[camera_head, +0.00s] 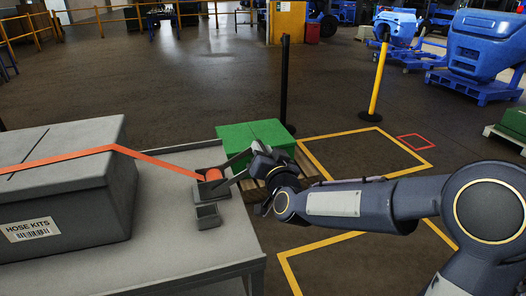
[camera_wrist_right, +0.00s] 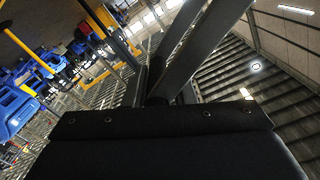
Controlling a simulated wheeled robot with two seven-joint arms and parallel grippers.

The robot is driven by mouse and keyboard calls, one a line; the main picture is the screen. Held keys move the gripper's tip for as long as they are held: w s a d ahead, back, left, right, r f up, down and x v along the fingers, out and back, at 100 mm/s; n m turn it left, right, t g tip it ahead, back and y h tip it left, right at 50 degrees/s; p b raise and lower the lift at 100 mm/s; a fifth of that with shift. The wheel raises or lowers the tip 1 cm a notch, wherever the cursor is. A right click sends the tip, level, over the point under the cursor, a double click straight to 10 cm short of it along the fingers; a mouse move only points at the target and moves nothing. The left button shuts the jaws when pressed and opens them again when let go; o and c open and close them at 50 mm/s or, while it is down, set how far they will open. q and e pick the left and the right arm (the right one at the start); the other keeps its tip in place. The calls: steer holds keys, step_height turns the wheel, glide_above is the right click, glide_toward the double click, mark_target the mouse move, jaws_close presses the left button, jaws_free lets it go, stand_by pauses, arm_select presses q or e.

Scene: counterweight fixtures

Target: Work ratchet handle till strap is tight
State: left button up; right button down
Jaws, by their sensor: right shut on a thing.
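An orange strap (camera_head: 150,159) runs over the grey case (camera_head: 75,215) labelled HOSE KITS. From the case's top edge it slopes straight down to the ratchet (camera_head: 213,188) on the table, where an orange roll shows. The ratchet's dark handle (camera_head: 227,183) slants up to the right, towards my right gripper (camera_head: 250,163). My right gripper is shut on the handle; its fingers and the handle overlap, so the exact contact is hard to see. In the right wrist view dark bars (camera_wrist_right: 205,50) rise from the gripper. My left gripper is not in view.
The grey table (camera_head: 165,235) has a small grey open block (camera_head: 208,217) in front of the ratchet. Beyond the table's right edge stand a green box (camera_head: 255,131) on a pallet and a black post (camera_head: 285,80). Yellow floor lines mark clear floor at right.

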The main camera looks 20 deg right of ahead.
steer(key=shift+a+r+n, duration=0.2)
steer(key=shift+a+n, duration=0.05)
steer(key=shift+n, duration=0.05)
stand_by(0.4)
steer(key=a+r+n+p, duration=0.3)
steer(key=a+n+p, duration=0.4)
steer(key=a+p, duration=0.1)
steer(key=a+r+n+p, duration=0.3)
steer(key=a+n+p, duration=0.5)
steer(key=shift+s, duration=0.35)
stand_by(0.4)
steer(key=c, duration=1.3)
jaws_free()
steer(key=shift+r, duration=0.15)
